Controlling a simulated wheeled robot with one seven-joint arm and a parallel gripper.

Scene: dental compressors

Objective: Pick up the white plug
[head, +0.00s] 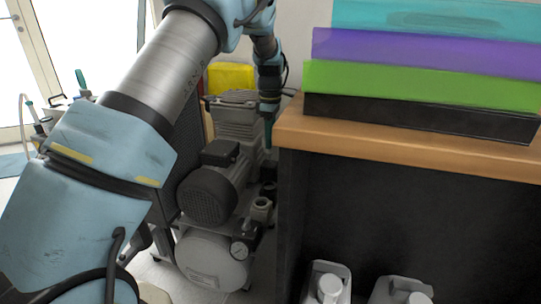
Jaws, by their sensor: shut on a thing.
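My gripper (268,128) points down beside the left end of the wooden counter, in front of the compressor. It is small and dark in the head view. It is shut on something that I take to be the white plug. The plug itself cannot be made out, as the fingers and the distance hide it.
A grey compressor (213,187) with a white tank (207,262) stands below and left of my gripper. The wooden counter (400,150) is close on the right, bearing green, purple and teal boxes. Two white containers (328,270) (402,288) stand below it.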

